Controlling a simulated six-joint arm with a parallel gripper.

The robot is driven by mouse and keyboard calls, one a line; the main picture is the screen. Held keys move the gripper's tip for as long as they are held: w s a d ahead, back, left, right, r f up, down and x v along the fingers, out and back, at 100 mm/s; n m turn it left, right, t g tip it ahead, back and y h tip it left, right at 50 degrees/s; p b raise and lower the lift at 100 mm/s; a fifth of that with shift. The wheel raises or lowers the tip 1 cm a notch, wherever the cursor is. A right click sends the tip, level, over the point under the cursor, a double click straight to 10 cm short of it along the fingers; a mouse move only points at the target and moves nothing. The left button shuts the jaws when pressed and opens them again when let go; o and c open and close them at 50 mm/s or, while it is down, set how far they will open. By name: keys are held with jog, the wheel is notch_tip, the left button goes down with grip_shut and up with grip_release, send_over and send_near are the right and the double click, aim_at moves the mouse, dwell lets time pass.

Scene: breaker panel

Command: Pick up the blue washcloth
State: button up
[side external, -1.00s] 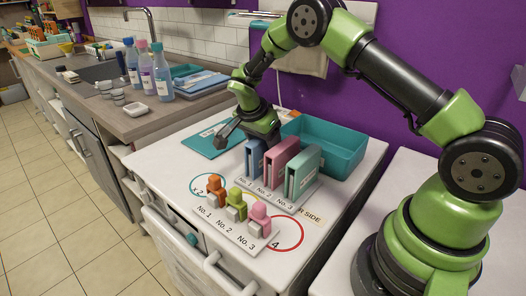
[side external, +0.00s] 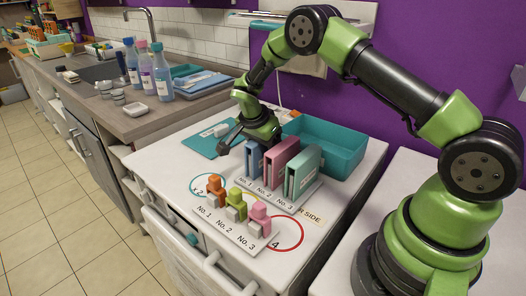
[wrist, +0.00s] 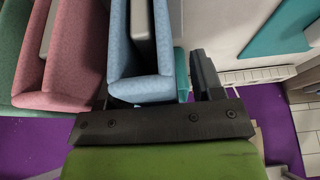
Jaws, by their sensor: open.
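The blue washcloth (side external: 254,158) is folded and stands upright at the No. 1 place of a white labelled holder. It also shows in the wrist view (wrist: 140,72), with a grey insert in its fold. My gripper (side external: 231,141) is open and empty, at the blue washcloth's far left side in the side view. In the wrist view one dark finger of my gripper (wrist: 155,88) is right of the blue washcloth. The other is mostly hidden near the gap between the blue and pink cloths. I cannot tell whether either finger touches cloth.
A pink cloth (side external: 279,163) and a green cloth (side external: 303,172) stand close beside the blue one. A teal bin (side external: 340,150) is behind them. Orange, green and pink small blocks (side external: 238,206) stand in front. A teal mat (side external: 205,144) lies at the left.

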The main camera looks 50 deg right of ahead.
jog(key=shift+c, duration=0.2)
jog(key=c, duration=1)
jog(key=shift+o, duration=0.2)
notch_tip(320, 180, up, 11)
jog(key=shift+f, duration=0.2)
jog(key=shift+r, duration=2.45)
